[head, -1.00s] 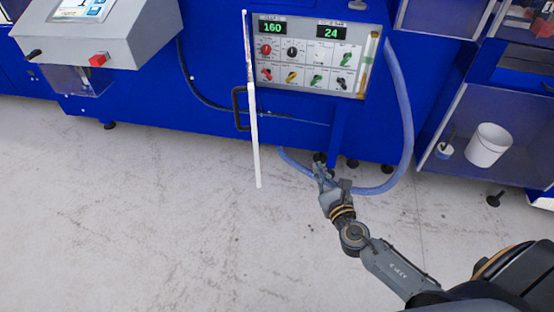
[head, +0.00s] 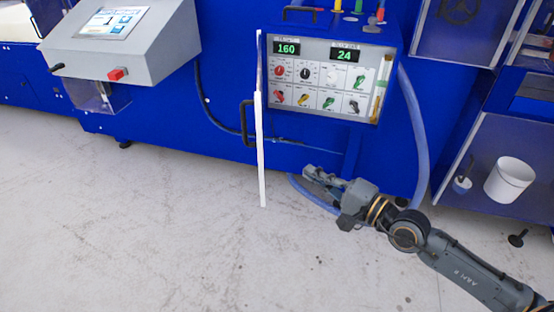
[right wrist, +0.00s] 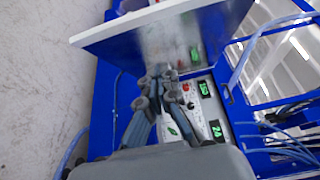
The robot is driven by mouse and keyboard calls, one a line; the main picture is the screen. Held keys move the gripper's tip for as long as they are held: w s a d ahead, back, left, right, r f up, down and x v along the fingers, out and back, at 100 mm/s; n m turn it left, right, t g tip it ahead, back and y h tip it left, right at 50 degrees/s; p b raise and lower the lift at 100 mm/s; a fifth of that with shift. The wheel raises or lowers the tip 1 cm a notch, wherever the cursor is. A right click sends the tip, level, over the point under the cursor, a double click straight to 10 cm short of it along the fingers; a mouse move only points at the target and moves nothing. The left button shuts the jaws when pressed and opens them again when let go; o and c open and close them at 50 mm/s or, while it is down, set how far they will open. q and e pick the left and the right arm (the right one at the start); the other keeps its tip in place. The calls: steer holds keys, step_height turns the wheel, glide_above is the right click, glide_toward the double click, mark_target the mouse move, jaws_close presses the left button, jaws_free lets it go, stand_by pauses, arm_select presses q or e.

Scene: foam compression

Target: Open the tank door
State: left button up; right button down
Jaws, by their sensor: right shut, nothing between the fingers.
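The tank door (head: 262,150) stands swung out from the blue machine and shows nearly edge-on as a thin white strip. Its black handle (head: 247,123) is on the left side. In the right wrist view the door's grey inner face (right wrist: 150,45) stands out from the control panel (right wrist: 205,105). My right gripper (head: 312,176) is shut and empty, below the control panel and right of the door's lower end, pointing left. In the right wrist view its fingers (right wrist: 155,85) overlap the door and panel; contact is not clear. My left gripper is not in view.
The control panel (head: 320,76) has two green displays and several knobs. A blue hose (head: 417,130) loops down beside it, behind my right gripper. A grey console (head: 125,45) juts out at the left. A white bucket (head: 509,180) stands at the right. The floor in front is clear.

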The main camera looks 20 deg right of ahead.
steer(key=w+a+p, duration=0.3)
steer(key=w+a, duration=0.3)
steer(key=a, duration=0.1)
steer(key=shift+w+p, duration=0.2)
steer(key=shift+p, duration=0.15)
steer(key=shift+a, duration=0.1)
